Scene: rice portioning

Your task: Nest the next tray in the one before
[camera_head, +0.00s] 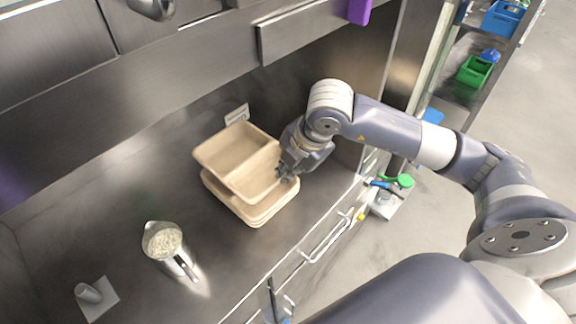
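A beige tray (226,148) sits at the upper left of a stack of similar beige trays (256,217) on the dark counter. Several rims show close together at the stack's front. My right gripper (287,171) is at the right side of the trays, with its fingers low by the rim. I cannot tell whether the fingers are closed on a tray, as they are small and dark. My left gripper is not in view.
A metal jug of rice (163,241) stands at the lower left of the counter. A small grey cylinder (89,293) lies on a pale square near the bottom left. A small card (237,114) stands behind the trays. Counter to the left of the trays is clear.

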